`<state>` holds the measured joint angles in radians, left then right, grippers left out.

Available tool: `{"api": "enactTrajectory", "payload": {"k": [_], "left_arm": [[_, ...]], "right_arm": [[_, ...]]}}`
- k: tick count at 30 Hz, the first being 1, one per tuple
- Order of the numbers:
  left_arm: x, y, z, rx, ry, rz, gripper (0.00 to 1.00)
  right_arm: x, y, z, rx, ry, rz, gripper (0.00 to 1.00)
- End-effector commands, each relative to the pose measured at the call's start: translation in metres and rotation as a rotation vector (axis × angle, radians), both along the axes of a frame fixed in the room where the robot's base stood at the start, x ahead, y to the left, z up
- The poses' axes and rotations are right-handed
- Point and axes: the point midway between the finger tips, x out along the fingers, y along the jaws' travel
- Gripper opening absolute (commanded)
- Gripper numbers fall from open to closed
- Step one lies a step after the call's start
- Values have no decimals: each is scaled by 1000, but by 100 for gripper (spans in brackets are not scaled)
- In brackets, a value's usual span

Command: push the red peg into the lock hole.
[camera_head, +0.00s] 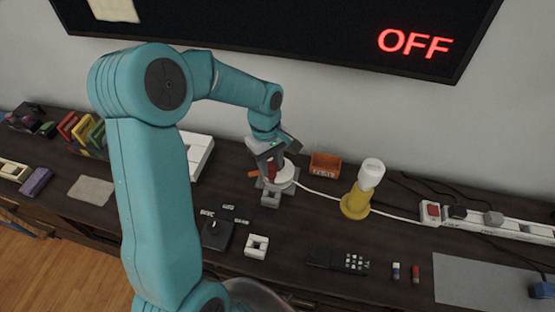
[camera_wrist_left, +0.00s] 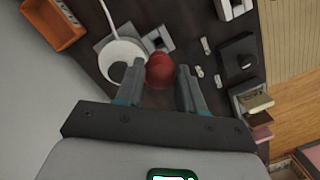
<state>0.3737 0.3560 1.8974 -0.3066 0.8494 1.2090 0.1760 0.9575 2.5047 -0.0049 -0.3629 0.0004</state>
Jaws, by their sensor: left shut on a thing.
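My left gripper (camera_head: 270,165) is over the back middle of the dark table. It is shut on the red peg (camera_wrist_left: 159,70), whose rounded red end shows between the two fingers in the left wrist view (camera_wrist_left: 162,82). Whether the peg touches the fixture or is in a hole cannot be told. My right gripper is not in view.
An orange bin (camera_head: 325,165) and a yellow-and-white lamp-like object (camera_head: 357,200) stand right of the gripper. A white cable runs along the table to a power strip (camera_head: 500,222). A black block (camera_head: 216,232) and white square piece (camera_head: 257,245) lie in front.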

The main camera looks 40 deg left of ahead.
Motion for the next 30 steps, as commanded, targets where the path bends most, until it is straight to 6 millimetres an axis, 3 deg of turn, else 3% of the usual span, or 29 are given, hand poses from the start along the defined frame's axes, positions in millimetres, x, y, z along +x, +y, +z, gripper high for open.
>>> {"api": "enactTrajectory", "payload": {"k": [14,30], "left_arm": [[0,1,-2,0,1,-16,4],[-1,1,-51,-1,2,-14,4]], "right_arm": [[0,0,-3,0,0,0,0],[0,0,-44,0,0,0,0]]}}
